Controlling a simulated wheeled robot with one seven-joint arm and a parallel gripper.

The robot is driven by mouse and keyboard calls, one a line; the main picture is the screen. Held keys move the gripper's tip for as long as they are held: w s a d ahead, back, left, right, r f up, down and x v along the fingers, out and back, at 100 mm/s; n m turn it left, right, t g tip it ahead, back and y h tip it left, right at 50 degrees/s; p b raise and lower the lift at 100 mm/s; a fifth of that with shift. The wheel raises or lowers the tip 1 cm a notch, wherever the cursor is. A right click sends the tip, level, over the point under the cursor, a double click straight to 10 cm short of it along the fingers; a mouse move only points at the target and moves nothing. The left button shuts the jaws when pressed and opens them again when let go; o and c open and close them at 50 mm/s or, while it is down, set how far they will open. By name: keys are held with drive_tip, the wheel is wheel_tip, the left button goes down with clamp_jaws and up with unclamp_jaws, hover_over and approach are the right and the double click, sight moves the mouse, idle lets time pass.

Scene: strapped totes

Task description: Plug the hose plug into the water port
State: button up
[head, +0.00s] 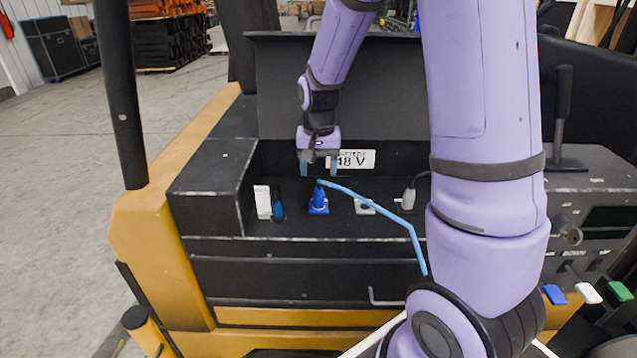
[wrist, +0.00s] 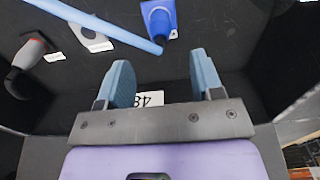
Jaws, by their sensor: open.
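The blue hose plug (head: 318,196) stands upright at a blue square plate (head: 318,211), which appears to be the water port, in the black recess. How deep it sits is hidden. A light blue hose (head: 375,205) runs from the plug's top to the right and down. In the wrist view, the plug (wrist: 158,18) and hose (wrist: 92,20) are at the top, beyond the fingertips. My gripper (head: 318,173) is open and empty, with its fingers pointing down just above the plug and apart from it. It also shows in the wrist view (wrist: 162,78).
A white block (head: 262,201) and a dark blue piece (head: 278,210) stand left of the plug. A pale plate with a round socket (head: 364,207) and a grey-red connector (head: 408,198) with black cable are to the right. A raised black lid (head: 310,85) stands behind.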

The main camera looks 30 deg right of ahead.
drive_tip(key=shift+r, duration=1.35)
drive_tip(key=shift+r, duration=0.15)
drive_tip(key=s+a+r+n+t, duration=0.2)
drive_tip(key=s+a+r+n, duration=0.1)
drive_tip(key=s+r, duration=0.5)
drive_tip(key=s+a+r+n+t, duration=0.3)
drive_tip(key=s+r, duration=0.6)
drive_tip(key=s, duration=0.6)
drive_tip(key=shift+s+a+r+n, duration=0.25)
drive_tip(key=shift+s+a+n, duration=0.05)
drive_tip(key=shift+n, duration=0.1)
